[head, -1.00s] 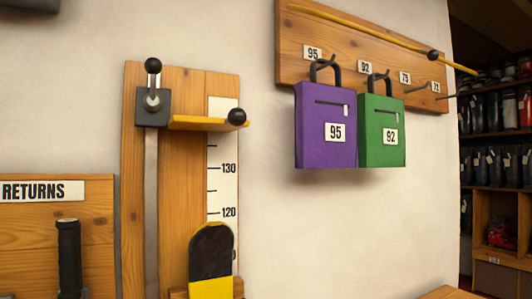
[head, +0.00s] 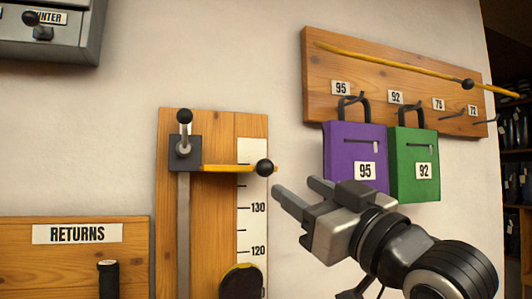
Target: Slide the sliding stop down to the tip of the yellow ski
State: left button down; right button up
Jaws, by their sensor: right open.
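The sliding stop is a yellow arm (head: 228,168) with a black ball knob (head: 264,168) at its right end. It joins a dark block (head: 185,152) with an upright black-knobbed lever, on a metal rail (head: 183,235) of the wooden board. The stop sits above the 130 mark on the white scale (head: 252,215). The ski (head: 241,283) stands below, apart from the stop; only its dark rounded tip with a yellow edge shows. My right gripper (head: 294,190) is open and empty, just right of the board and slightly below the knob. My left gripper is not in view.
A purple bag (head: 352,150) and a green bag (head: 413,155) hang from a wooden hook board (head: 318,75) behind my right arm. A RETURNS board (head: 30,265) is at lower left. A grey box (head: 60,45) is at upper left. Wall between is bare.

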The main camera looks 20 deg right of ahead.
aim_at(270, 171)
pick_arm(q)
jog(key=p, duration=0.1)
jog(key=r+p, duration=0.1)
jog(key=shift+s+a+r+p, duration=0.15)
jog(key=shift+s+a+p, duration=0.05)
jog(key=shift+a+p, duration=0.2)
pick_arm(e)
jog(key=x, duration=1)
jog(key=shift+w, duration=0.2)
